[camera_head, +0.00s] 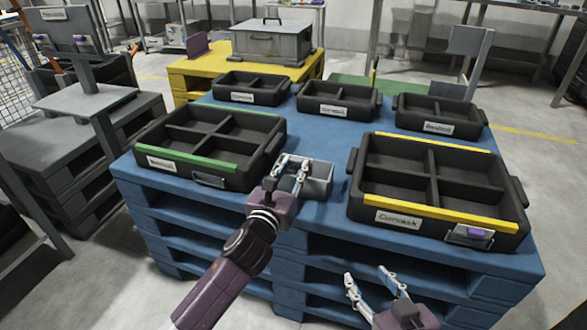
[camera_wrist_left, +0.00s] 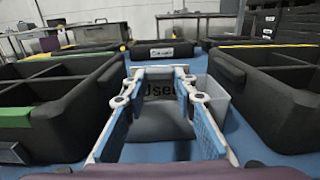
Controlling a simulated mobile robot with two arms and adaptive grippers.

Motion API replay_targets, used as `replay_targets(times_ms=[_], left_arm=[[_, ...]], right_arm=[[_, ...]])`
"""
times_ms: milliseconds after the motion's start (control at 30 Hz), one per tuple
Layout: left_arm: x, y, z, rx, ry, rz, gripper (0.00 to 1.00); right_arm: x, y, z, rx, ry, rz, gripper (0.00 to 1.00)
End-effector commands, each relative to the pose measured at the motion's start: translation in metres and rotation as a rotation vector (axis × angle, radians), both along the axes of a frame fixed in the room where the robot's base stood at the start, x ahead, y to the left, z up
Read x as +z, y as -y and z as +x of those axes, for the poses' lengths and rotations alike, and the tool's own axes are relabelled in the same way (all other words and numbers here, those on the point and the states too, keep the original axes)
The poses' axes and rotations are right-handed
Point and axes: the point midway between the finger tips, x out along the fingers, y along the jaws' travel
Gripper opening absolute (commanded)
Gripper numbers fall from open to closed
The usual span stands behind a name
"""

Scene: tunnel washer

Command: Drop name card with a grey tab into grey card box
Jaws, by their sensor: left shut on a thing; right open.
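My left gripper (camera_head: 292,163) reaches over the blue pallet stack, at the left part of the small grey card box (camera_head: 318,184). Its fingers are shut on a thin, pale item, likely the name card (camera_wrist_left: 160,71), seen nearly edge-on between the fingertips in the left wrist view. I cannot make out its tab. The card box's right side (camera_wrist_left: 214,98) shows beyond the right finger, and lettering reading "Used" appears between the fingers. Whether the card is inside the box's rim is unclear. My right gripper (camera_head: 378,286) is open and empty, in front of the pallets.
A green-edged divided tray (camera_head: 170,152) stands left of the card box and a yellow-edged tray (camera_head: 440,211) right of it. The yellow-edged tray's front holder carries a purple-tabbed card (camera_head: 480,233). Several smaller black trays stand behind. A grey lidded case (camera_head: 270,45) sits on a yellow pallet.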

Motion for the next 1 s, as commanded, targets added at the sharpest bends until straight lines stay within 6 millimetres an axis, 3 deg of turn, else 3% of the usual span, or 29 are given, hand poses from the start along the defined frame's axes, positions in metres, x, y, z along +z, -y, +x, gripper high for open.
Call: replay_targets(times_ms=[333, 733, 767, 800, 933, 1000], left_arm=[[-0.006, 0.000, 0.000, 0.000, -0.001, -0.002, 0.12], [-0.006, 0.000, 0.000, 0.000, 0.000, -0.001, 0.12], [-0.006, 0.000, 0.000, 0.000, 0.000, -0.001, 0.27], [-0.006, 0.000, 0.000, 0.000, 0.000, -0.001, 0.32], [-0.006, 0.000, 0.000, 0.000, 0.000, -0.001, 0.46], [-0.006, 0.000, 0.000, 0.000, 0.000, -0.001, 0.46]], right_arm=[[0.032, -0.008, 0.016, 0.010, 0.154, 0.037, 0.46], [0.037, -0.009, 0.018, 0.011, 0.176, 0.042, 0.46], [0.037, -0.009, 0.018, 0.011, 0.176, 0.042, 0.46], [0.037, -0.009, 0.018, 0.011, 0.176, 0.042, 0.46], [0.037, -0.009, 0.018, 0.011, 0.175, 0.042, 0.46], [0.037, -0.009, 0.018, 0.011, 0.175, 0.042, 0.46]])
